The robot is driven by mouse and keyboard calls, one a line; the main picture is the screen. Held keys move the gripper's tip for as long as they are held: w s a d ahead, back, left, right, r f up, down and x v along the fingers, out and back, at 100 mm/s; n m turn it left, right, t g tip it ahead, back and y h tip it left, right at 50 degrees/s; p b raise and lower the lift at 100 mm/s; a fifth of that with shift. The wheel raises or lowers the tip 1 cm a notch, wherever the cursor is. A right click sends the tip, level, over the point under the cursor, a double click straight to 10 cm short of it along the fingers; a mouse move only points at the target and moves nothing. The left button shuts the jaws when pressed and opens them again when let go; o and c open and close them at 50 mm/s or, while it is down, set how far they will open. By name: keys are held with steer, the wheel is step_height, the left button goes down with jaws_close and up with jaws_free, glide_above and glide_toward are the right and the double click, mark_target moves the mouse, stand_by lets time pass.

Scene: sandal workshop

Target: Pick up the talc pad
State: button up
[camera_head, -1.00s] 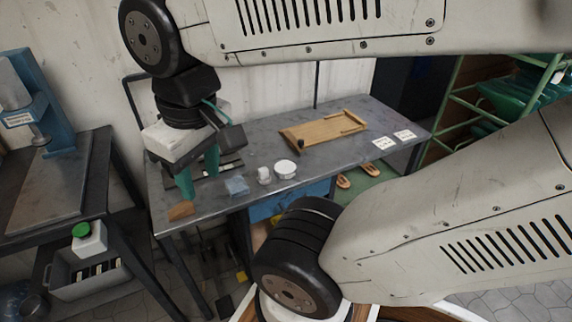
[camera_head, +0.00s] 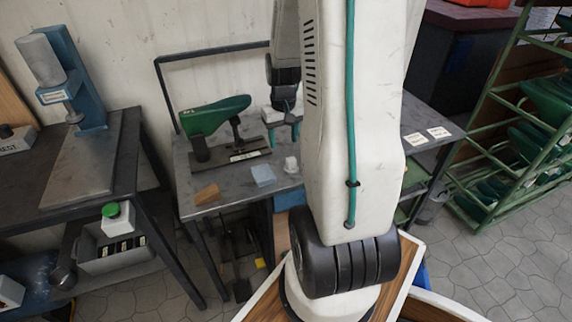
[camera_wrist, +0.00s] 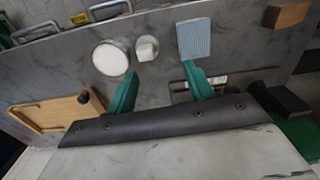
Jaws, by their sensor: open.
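A small white block, which looks like the talc pad (camera_head: 291,164), stands on the grey metal bench; the wrist view shows it too (camera_wrist: 146,48). My gripper (camera_wrist: 162,70) is open and empty, its two teal fingers spread either side of the block's line, apart from it. In the head view my gripper (camera_head: 283,130) hangs over the bench behind the block. A white round dish (camera_wrist: 110,58) sits just left of the block in the wrist view, and a light blue ribbed pad (camera_wrist: 194,38) sits to its right. My arm hides the dish in the head view.
A wooden block (camera_head: 207,193) lies near the bench's front edge. A green shoe last (camera_head: 214,114) is on a stand at the bench's left. A green rack (camera_head: 510,130) stands at right.

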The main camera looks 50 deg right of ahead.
mark_target(291, 159)
steer(key=shift+m, duration=0.3)
steer(key=d+f, duration=0.1)
steer(key=f, duration=0.1)
steer(key=s+d+f, duration=0.1)
steer(key=shift+d+f, duration=0.4)
step_height(291, 159, down, 7)
steer(key=shift+f, duration=0.1)
steer(key=shift+c, duration=0.3)
steer(key=c, duration=1)
